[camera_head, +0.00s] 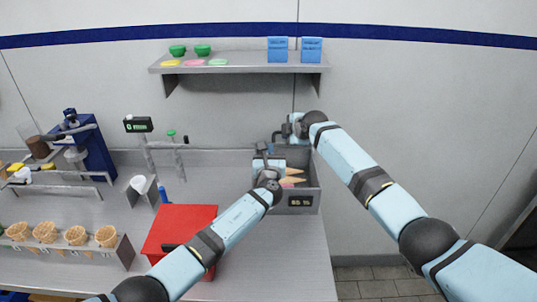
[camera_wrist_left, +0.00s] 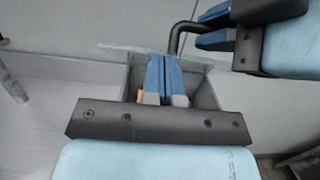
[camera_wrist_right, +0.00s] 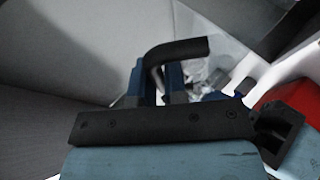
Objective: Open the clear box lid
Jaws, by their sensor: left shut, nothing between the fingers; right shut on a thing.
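The box (camera_head: 305,201) is a grey bin with a dark label on its front; tan cones (camera_head: 292,180) lie inside. Its grey wall also shows in the left wrist view (camera_wrist_left: 205,95). The clear lid itself is hard to make out. My right gripper (camera_head: 292,129) is at the back of the box, shut on a dark bent handle (camera_wrist_right: 180,48). The handle also shows in the left wrist view (camera_wrist_left: 178,38). My left gripper (camera_head: 263,153) is shut and empty over the left part of the box, its blue fingers (camera_wrist_left: 166,78) together. My left forearm hides part of the box's front left.
A red box (camera_head: 178,226) stands on the counter left of the bin, near my left forearm. A holder with several cones (camera_head: 75,236) stands at the front left. A shelf (camera_head: 240,66) with bowls and blue boxes hangs above. Bare counter (camera_head: 285,255) lies in front.

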